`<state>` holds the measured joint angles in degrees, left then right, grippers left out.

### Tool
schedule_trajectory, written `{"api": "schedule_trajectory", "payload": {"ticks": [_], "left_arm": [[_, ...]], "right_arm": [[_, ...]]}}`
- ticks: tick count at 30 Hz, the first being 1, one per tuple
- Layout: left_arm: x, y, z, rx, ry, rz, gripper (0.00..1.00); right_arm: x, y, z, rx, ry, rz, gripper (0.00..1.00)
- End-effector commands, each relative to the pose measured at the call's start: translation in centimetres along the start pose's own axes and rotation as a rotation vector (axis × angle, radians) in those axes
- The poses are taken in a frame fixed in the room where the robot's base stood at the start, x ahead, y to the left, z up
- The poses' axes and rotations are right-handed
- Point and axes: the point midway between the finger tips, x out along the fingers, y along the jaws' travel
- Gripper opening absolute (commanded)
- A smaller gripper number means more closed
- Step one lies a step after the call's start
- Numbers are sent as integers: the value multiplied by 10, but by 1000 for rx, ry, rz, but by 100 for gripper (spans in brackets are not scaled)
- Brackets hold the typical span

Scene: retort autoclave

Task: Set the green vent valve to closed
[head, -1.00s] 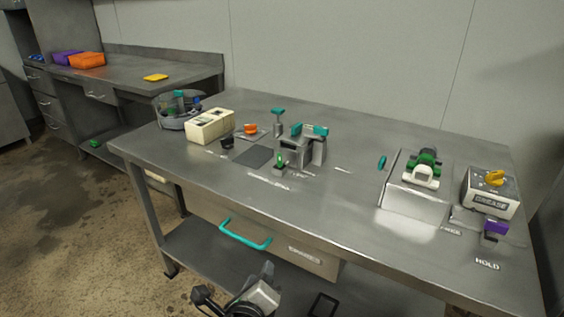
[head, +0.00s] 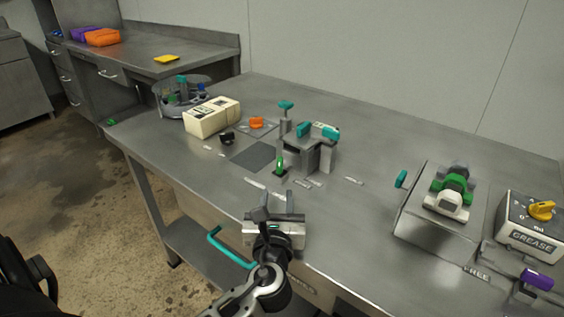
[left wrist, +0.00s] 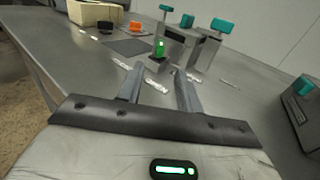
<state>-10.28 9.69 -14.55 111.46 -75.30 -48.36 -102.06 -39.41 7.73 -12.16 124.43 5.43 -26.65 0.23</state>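The green vent valve (head: 280,164) is a small upright green lever on a dark base, on the metal bench in front of a grey fixture with teal handles. It also shows in the left wrist view (left wrist: 160,49), just beyond the fingertips. My left gripper (head: 276,199) is over the bench's front part, on the near side of the valve and apart from it. In the left wrist view its two fingers (left wrist: 156,80) are spread with nothing between them, pointing toward the valve. Labels beside the valve are too small to read. My right gripper is not in view.
The grey fixture (head: 316,150) with teal handles stands close behind the valve. A cream box (head: 212,117) and an orange knob (head: 257,122) are to the left. A sloped metal unit (head: 425,222) and a GREASE box (head: 530,228) stand right. Bench between is mostly clear.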

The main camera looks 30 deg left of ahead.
Motion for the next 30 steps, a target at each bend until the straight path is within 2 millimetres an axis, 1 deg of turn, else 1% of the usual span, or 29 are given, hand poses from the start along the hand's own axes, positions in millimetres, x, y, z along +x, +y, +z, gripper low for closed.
{"api": "schedule_trajectory", "payload": {"ticks": [1, 9, 12, 15, 18, 21, 30], "left_arm": [[13, 0, 2, 0, -3, 1, 35], [72, 0, 1, -1, -2, 1, 35], [91, 0, 1, 0, -2, 1, 35], [105, 0, 0, -1, 0, 1, 35], [115, 0, 0, -1, 0, 0, 35], [121, 0, 0, -1, 0, 0, 35], [122, 0, 0, -2, 1, -1, 35]], "right_arm": [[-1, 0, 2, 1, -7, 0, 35], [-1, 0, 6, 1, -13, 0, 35], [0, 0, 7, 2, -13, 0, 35], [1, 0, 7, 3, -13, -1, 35], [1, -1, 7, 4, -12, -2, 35], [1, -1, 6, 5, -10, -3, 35], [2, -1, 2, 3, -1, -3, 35]]}}
